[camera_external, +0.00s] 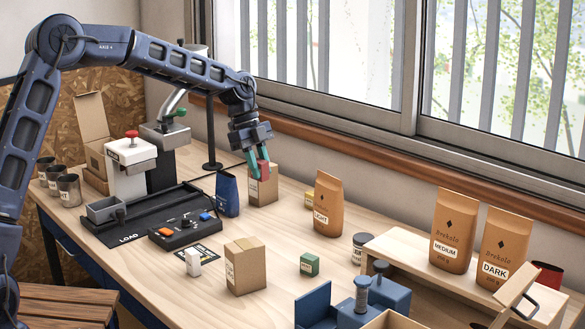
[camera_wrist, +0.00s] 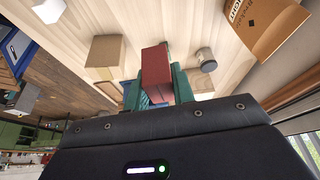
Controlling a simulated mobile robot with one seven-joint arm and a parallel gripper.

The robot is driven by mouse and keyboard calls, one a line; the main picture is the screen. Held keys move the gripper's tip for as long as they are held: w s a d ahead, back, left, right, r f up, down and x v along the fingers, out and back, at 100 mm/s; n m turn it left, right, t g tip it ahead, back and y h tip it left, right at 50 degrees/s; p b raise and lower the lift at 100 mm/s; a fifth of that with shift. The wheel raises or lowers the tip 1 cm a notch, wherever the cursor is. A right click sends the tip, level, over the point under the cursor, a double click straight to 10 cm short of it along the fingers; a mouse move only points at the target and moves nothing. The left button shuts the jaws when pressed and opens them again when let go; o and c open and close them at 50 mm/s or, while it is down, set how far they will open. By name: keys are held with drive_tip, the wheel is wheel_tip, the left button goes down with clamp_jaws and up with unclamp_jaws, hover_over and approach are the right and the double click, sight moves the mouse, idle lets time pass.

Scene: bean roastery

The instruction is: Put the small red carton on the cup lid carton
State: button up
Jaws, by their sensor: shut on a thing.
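My gripper (camera_external: 258,163) is shut on the small red carton (camera_external: 264,170). The red carton also shows in the wrist view (camera_wrist: 156,75), between the green fingers. In the external view the gripper and red carton overlap the top of a brown carton (camera_external: 264,190) at the back of the table. I cannot tell whether they touch it. A second brown carton (camera_external: 246,266) stands nearer the front. Both have pale labels too small to read, so I cannot tell which is the cup lid carton. A brown carton (camera_wrist: 105,52) also shows in the wrist view.
A blue bag (camera_external: 228,194) stands left of the back carton, and the LIGHT coffee bag (camera_external: 328,205) to its right.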

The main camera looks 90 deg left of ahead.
drive_tip(key=d+r, duration=0.6)
drive_tip(key=d, duration=0.2)
wheel_tip(320, 180, up, 5)
hover_over(249, 247)
drive_tip(key=s+a, duration=0.1)
drive_tip(key=shift+m, duration=0.3)
wheel_tip(249, 247, down, 20)
drive_tip(key=shift+a+r, duration=0.1)
drive_tip(key=shift+r, duration=0.1)
drive_tip(key=shift+f, duration=0.15)
drive_tip(key=o, duration=1)
drive_tip(key=shift+s, duration=0.1)
drive_tip(key=v, duration=1.2)
drive_tip(key=shift+a, duration=0.1)
